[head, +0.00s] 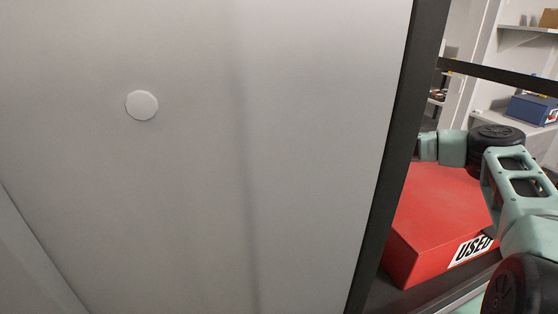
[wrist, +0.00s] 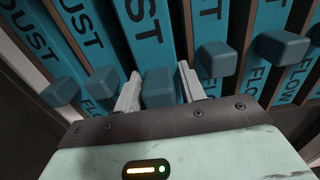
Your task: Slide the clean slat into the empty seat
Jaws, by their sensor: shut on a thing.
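In the wrist view, my gripper (wrist: 157,78) is shut on the blue block-shaped handle (wrist: 158,90) of a blue slat (wrist: 148,45) marked "DUST". The handle sits between the two pale fingers. This slat stands in a row with other blue slats, marked "DUST" to the left (wrist: 85,35) and "FLOW" to the right (wrist: 254,80). I cannot tell how deep the held slat sits. No empty seat can be made out. In the head view, the gripper and slats are hidden behind a grey panel and dark post.
The large grey panel (head: 300,130) with a pale round disc (head: 142,105) fills most of the head view. A dark post (head: 396,150) edges it. A red box (head: 440,220) marked "USED" lies below my arm. A blue box (head: 532,110) sits on shelving behind. Neighbouring handles flank the fingers closely.

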